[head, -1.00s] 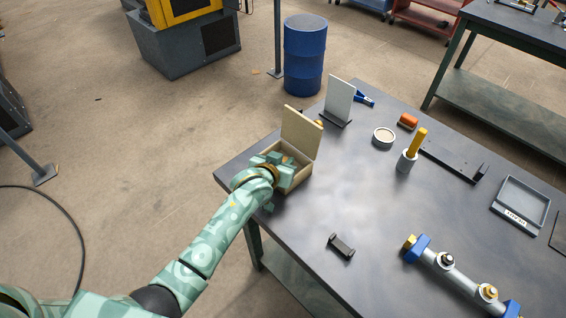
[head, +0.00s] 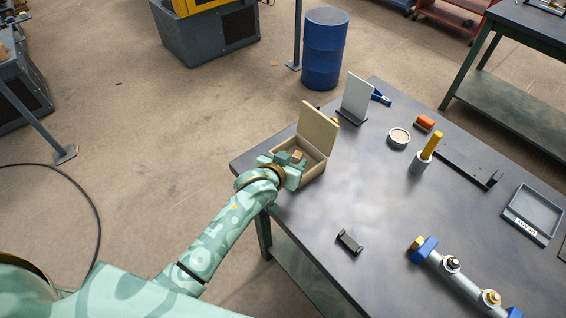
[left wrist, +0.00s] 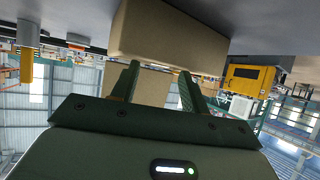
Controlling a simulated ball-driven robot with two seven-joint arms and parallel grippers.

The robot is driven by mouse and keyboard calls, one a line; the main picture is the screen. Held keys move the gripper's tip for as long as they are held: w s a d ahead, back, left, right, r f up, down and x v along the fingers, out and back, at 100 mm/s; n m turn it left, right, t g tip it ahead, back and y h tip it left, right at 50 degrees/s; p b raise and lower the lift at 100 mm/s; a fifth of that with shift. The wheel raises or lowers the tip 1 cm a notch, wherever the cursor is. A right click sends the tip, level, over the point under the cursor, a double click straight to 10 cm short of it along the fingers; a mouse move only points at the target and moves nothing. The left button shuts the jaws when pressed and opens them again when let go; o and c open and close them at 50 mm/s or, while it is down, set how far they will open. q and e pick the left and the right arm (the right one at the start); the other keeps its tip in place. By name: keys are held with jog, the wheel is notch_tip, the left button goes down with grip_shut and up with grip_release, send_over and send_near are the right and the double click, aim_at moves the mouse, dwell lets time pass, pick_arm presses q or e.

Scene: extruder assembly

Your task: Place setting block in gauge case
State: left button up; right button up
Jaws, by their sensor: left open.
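The gauge case is an open wooden box (head: 316,171) at the near left corner of the dark table, with its lid (head: 319,127) standing up at the back. My left gripper (head: 294,160) is open at the left side of the case, its fingers over the rim and partly hiding the inside. A small brown patch (head: 298,155) shows by the fingers; I cannot tell whether it is the setting block. In the left wrist view the picture is upside down, with the case wall (left wrist: 170,38) beyond the two open fingers (left wrist: 157,85). My right gripper is not in view.
A white upright plate (head: 356,98) stands behind the case. A round dish (head: 399,137), a grey cup with a yellow handle (head: 420,164), a small black piece (head: 349,241), a tube assembly (head: 458,273) and a grey tray (head: 535,212) lie to the right. The table middle is clear.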

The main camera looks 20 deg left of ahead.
pick_arm(q)
jog(key=p+v, duration=0.1)
jog(key=v, duration=0.6)
jog(key=shift+p, duration=0.4)
jog(key=shift+s+r, duration=0.1)
jog(key=shift+s, duration=0.05)
